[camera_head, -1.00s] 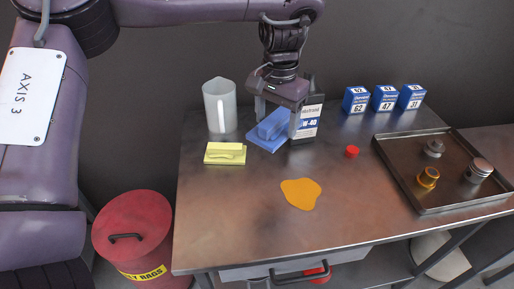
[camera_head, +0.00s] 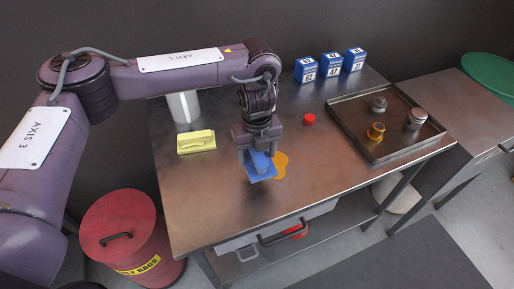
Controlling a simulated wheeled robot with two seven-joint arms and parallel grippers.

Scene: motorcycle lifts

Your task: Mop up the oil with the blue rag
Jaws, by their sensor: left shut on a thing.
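My left gripper (camera_head: 259,154) is shut on the blue rag (camera_head: 262,178) and points down over the steel table. The rag hangs from the fingers at the left edge of the orange oil puddle (camera_head: 281,165). It hides part of the puddle. I cannot tell whether the rag touches the tabletop. My right gripper is not in view.
A folded yellow rag (camera_head: 196,142) lies left of the gripper. A white jug (camera_head: 184,107) stands behind my arm. A red cap (camera_head: 309,119) and a tray (camera_head: 372,158) with metal parts lie right. Blue boxes (camera_head: 331,65) stand at the back. A red bin (camera_head: 120,235) stands front left.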

